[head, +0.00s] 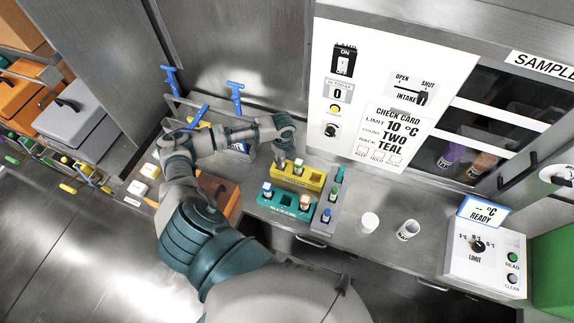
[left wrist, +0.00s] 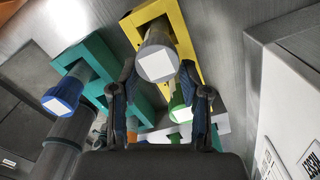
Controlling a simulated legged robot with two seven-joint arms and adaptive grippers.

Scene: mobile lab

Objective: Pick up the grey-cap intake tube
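The grey-cap tube (left wrist: 158,62) stands in the yellow rack (left wrist: 176,22) and carries a white square on its cap. In the head view it is not clearly seen near my gripper. My left gripper (left wrist: 160,82) is open, its fingers on either side of the grey cap with gaps showing; the cap appears ahead of or between the fingertips. In the head view my left gripper (head: 281,158) points down at the left end of the yellow rack (head: 310,183). My right gripper is not in view.
A green-cap tube (left wrist: 180,110) stands close by in the yellow rack. A teal rack (head: 272,205) with a blue-cap tube (left wrist: 62,97) sits in front. A grey rack (head: 318,222) stands to the right, beyond it white cups (head: 369,222) and a limit box (head: 480,262).

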